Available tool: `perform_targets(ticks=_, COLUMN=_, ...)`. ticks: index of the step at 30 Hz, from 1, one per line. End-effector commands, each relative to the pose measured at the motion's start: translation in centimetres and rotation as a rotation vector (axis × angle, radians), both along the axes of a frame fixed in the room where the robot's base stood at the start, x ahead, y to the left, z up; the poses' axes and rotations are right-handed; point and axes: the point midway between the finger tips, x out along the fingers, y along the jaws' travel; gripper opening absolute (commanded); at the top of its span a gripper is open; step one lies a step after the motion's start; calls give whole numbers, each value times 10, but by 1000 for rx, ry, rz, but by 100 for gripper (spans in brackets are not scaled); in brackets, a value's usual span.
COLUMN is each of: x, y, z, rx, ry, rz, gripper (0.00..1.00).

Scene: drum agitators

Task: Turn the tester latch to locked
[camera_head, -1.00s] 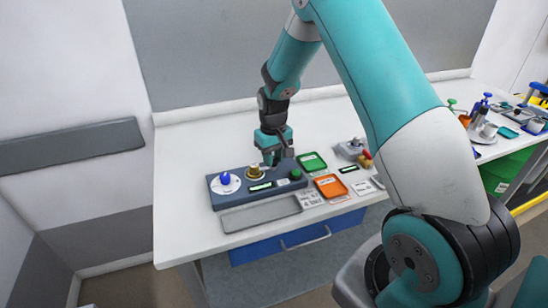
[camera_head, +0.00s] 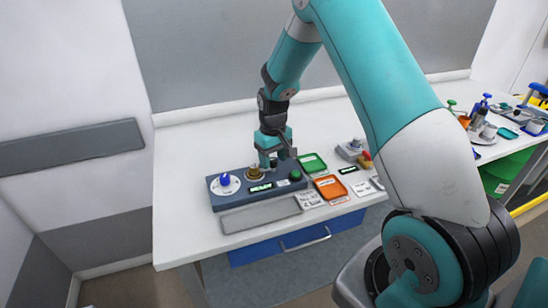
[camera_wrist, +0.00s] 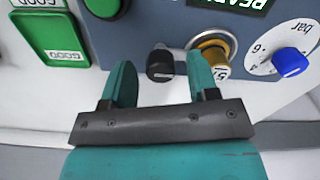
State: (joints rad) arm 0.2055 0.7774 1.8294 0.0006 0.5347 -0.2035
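The tester (camera_head: 226,200) is a blue-grey box on the bench, with a blue knob on a white dial, a lit green display and a green button. In the wrist view, a short black knob (camera_wrist: 160,64), possibly the latch handle, sticks out from the tester's face. My gripper (camera_wrist: 160,72) is open, with one teal finger on each side of this knob and a visible gap to each. In the head view my gripper (camera_head: 274,158) is low over the tester's back edge and hides the knob. I cannot read the latch's position.
A brass cylinder (camera_wrist: 215,62) in a ring stands close beside my right finger. The blue dial knob (camera_wrist: 290,62) is farther right. Green (camera_head: 312,162) and orange (camera_head: 329,187) trays lie right of the tester. The bench at the back left is clear.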

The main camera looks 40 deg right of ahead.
Motion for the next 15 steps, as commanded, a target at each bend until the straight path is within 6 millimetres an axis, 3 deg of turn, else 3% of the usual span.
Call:
perform_targets(ticks=8, x=1, y=0, z=9, rx=0, ry=-3, rz=0, gripper=54)
perform_targets(ticks=15, x=1, y=0, z=60, rx=-1, ry=-8, rz=0, gripper=54)
